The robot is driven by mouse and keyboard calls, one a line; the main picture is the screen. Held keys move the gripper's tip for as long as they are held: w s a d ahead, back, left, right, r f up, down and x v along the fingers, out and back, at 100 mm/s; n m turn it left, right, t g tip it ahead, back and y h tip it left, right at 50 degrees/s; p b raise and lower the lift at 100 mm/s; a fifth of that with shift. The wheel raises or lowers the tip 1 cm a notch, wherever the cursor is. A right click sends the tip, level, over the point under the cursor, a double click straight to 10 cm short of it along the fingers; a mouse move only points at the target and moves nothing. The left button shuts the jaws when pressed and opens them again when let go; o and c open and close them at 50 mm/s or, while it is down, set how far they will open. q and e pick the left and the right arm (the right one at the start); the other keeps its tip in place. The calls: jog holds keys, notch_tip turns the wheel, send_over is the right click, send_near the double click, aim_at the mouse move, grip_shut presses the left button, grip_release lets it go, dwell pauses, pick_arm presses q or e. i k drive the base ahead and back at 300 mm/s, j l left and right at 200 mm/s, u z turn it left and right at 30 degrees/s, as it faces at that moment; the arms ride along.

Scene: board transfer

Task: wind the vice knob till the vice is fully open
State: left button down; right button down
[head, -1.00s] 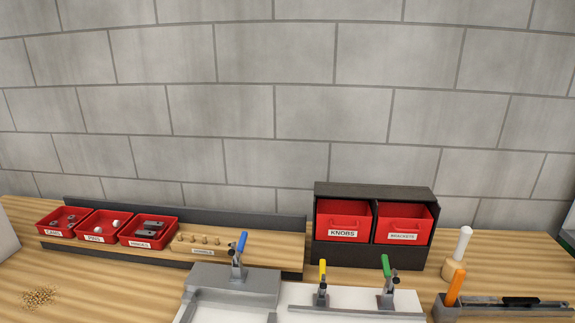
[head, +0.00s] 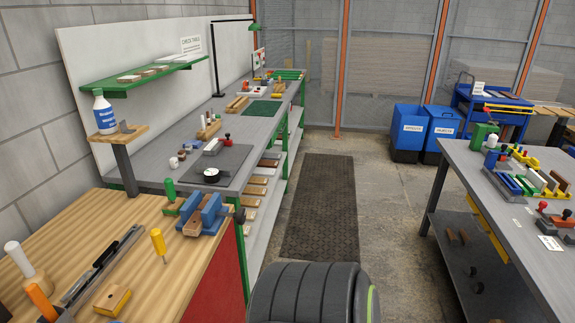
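A blue vice (head: 212,216) sits at the right end of the wooden bench in the head view. Its dark round knob (head: 240,215) sticks out on the right side, at the bench edge. Something brown and block-like shows at the front of the vice. How far the jaws stand apart is too small to tell. Neither of my grippers is in view. A large black rounded part of my own arm stands at the bottom centre, to the right of the vice and apart from it in the picture.
The wooden bench (head: 150,285) also holds a yellow-handled tool (head: 158,241), a white-topped mallet (head: 22,262) and a wooden block with a yellow edge (head: 112,299). A grey workbench (head: 150,160) continues behind. A dark floor mat (head: 318,200) lies in the clear aisle.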

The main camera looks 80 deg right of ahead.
aim_at(240, 217)
jog(key=z, duration=2.15)
jog(key=u, duration=0.55)
jog(key=i+l+u, duration=0.25)
jog(key=l, duration=0.2)
jog(key=l+u, duration=0.3)
jog(key=l, duration=0.15)
jog(key=i+l+u, duration=0.25)
jog(key=l, duration=0.3)
jog(key=l+u, duration=0.3)
jog(key=l, duration=0.2)
jog(key=k, duration=0.05)
